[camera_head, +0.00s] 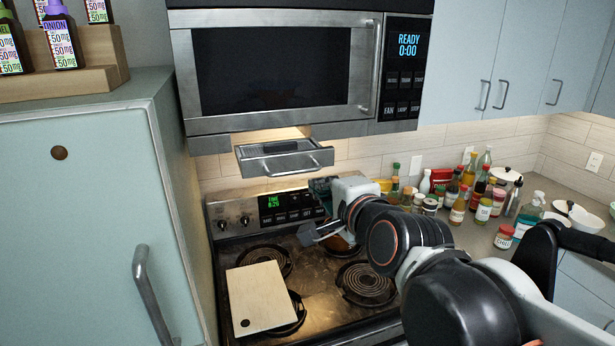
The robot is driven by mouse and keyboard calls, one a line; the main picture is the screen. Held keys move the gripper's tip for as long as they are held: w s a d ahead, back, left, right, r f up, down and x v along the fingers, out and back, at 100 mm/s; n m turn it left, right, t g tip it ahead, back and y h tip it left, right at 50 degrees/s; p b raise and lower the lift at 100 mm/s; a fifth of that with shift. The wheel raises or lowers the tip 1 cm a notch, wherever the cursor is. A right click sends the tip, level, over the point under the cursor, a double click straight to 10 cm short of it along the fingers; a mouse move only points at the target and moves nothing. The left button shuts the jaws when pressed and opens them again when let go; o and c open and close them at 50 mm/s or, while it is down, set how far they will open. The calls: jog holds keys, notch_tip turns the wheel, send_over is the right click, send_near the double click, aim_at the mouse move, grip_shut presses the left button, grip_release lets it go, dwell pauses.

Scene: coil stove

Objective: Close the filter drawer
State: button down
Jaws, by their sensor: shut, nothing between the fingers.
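The filter drawer (285,158) is a small grey metal drawer under the microwave (282,75). It is pulled out towards me, with a bar handle (290,166) along its front. My gripper (308,236) is below and slightly right of the drawer in the picture, above the back of the stove. It is shut and empty, pointing left, and appears apart from the drawer. My arm comes in from the lower right and hides part of the stove.
The coil stove (330,268) has a cutting board (261,296) lying over its front left burner. Bottles and jars (470,195) crowd the right counter. A fridge-like cabinet (75,215) with a handle stands at left. Open air surrounds the drawer's front.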

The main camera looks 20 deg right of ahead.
aim_at(288, 146)
jog(key=shift+b+x, duration=0.35)
jog(key=shift+x, duration=4.55)
jog(key=r+b+x, duration=0.1)
jog(key=x, duration=0.5)
jog(key=r+b+x, duration=0.1)
jog(key=x, duration=0.5)
jog(key=r+b+x, duration=0.2)
jog(key=x, duration=0.4)
jog(key=shift+x, duration=0.75)
jog(key=shift+d+r, duration=0.1)
jog(key=shift+d, duration=0.05)
